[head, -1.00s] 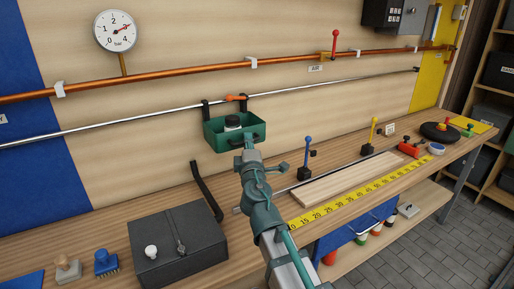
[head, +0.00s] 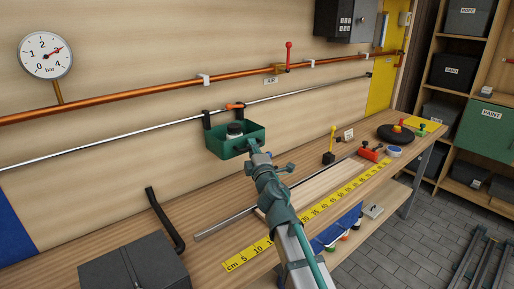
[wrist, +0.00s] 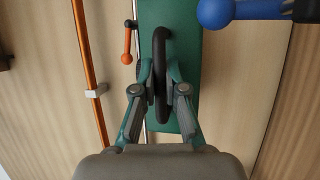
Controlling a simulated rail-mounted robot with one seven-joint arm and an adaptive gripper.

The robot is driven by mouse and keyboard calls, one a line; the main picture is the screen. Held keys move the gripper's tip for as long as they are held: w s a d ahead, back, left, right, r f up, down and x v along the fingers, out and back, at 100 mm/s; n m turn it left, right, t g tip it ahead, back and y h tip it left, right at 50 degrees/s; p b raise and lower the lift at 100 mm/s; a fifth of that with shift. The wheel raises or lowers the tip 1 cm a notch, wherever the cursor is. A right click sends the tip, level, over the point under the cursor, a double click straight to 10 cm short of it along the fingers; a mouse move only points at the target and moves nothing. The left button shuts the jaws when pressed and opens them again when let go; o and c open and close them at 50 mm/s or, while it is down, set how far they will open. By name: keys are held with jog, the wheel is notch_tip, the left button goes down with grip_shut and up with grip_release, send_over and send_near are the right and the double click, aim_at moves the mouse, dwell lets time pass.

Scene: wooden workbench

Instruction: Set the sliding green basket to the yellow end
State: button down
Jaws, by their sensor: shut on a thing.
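The yellow end panel (head: 380,90) is well to the right; the blue panel (head: 12,220) is at far left. The basket hangs between them, apart from the yellow panel. My gripper (head: 255,149) is at the basket's front. In the wrist view my gripper (wrist: 160,92) is shut on the basket's black handle (wrist: 160,50).
A blue knob (wrist: 213,12) is close to the basket in the wrist view. A yellow-knobbed lever (head: 329,150) stands on the bench to the right. A copper pipe (head: 150,95) with a red lever (head: 288,55) runs above the rail. A dark box (head: 135,265) is at lower left.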

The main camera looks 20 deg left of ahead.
jog(key=shift+w+d, duration=0.15)
jog(key=shift+w, duration=0.15)
jog(key=c, duration=1.5)
grip_release()
jog(key=v, duration=1.2)
